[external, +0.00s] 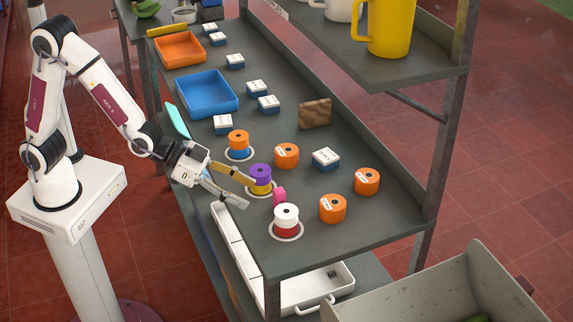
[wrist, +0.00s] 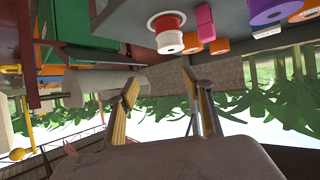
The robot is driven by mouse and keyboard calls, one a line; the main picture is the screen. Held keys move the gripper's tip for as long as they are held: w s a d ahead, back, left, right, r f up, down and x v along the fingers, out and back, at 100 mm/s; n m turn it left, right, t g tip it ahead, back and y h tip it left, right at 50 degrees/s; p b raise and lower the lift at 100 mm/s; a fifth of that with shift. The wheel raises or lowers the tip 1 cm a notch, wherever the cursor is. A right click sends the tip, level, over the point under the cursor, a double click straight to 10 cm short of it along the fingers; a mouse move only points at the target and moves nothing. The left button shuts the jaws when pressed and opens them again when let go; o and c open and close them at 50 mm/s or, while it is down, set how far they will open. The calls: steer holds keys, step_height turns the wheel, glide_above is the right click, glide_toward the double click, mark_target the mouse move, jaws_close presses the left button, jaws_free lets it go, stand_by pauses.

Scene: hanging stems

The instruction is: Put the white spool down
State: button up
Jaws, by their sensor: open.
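The white spool (external: 286,213) sits upright on top of a red spool (external: 285,229), inside a white ring (external: 273,234) near the front end of the grey table. The wrist view, which is upside down, shows the white spool (wrist: 170,42) and the red spool (wrist: 167,21) near the top. My gripper (external: 248,191) is open and empty, left of the white spool and apart from it. It also shows in the wrist view (wrist: 160,88) with its fingers spread and nothing between them.
A purple spool (external: 260,171) on a yellow one stands close by my gripper. A pink block (external: 279,195) stands between the two stacks. An orange-on-blue stack (external: 238,138) is farther back. Orange spools (external: 333,209) stand to the right. A blue tray (external: 207,93) is farther back.

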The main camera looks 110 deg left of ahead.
mark_target(286, 211)
steer(key=w+a+f+y, duration=0.1)
steer(key=w+a+f, duration=0.2)
steer(key=f, duration=0.1)
steer(key=shift+w+a+n+t+y, duration=0.2)
steer(key=shift+n+t+y, duration=0.1)
steer(key=shift+n+t, duration=0.1)
steer(key=shift+x, duration=1.25)
steer(key=shift+w+f, duration=0.1)
steer(key=shift+f, duration=0.1)
steer(key=shift+w+a+f, duration=0.2)
steer(key=shift+w+f, duration=0.8)
steer(key=shift+w, duration=0.25)
steer(key=shift+x, duration=0.95)
steer(key=shift+c, duration=0.4)
steer(key=c, duration=0.9)
